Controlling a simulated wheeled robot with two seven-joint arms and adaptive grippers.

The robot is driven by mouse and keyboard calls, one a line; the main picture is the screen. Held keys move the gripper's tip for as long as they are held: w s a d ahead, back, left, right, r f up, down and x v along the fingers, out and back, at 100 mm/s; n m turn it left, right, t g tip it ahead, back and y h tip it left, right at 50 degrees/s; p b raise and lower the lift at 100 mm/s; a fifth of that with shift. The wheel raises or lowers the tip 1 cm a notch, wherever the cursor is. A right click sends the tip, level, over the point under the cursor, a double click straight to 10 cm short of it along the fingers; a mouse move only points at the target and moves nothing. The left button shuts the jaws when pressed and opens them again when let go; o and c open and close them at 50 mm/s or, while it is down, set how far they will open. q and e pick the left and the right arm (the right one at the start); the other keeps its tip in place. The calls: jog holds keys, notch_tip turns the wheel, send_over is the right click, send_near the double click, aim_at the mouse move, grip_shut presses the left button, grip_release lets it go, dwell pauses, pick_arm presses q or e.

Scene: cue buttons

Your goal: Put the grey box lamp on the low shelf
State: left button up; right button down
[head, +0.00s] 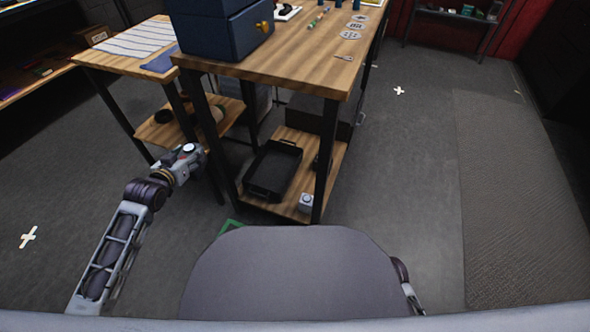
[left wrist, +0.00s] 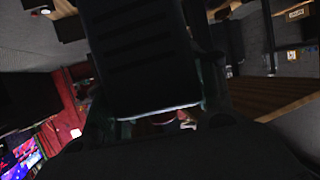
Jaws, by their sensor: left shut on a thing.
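My left gripper (head: 194,151) is out to the left of the workbench, beside the smaller table's legs. In the left wrist view its fingers (left wrist: 158,115) are closed around a dark, ribbed, box-like thing (left wrist: 140,50) with a pale edge, which I take for the grey box lamp. The lamp is in shadow there and cannot be made out clearly in the head view. The low shelf (head: 282,208) is the wooden board under the workbench, to the right of the gripper and apart from it. My right gripper is not in view.
On the low shelf are a black tray (head: 273,170) and a small whitish box (head: 306,203) at the front right corner. Dark bench legs stand at the shelf's corners. A blue box (head: 222,30) is on the benchtop. The floor at right is clear.

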pick_arm(q)
jog(key=d+n+y, duration=0.1)
jog(key=d, duration=1)
jog(key=shift+d+f, duration=0.15)
jog(key=shift+f, duration=0.3)
jog(key=shift+d, duration=0.25)
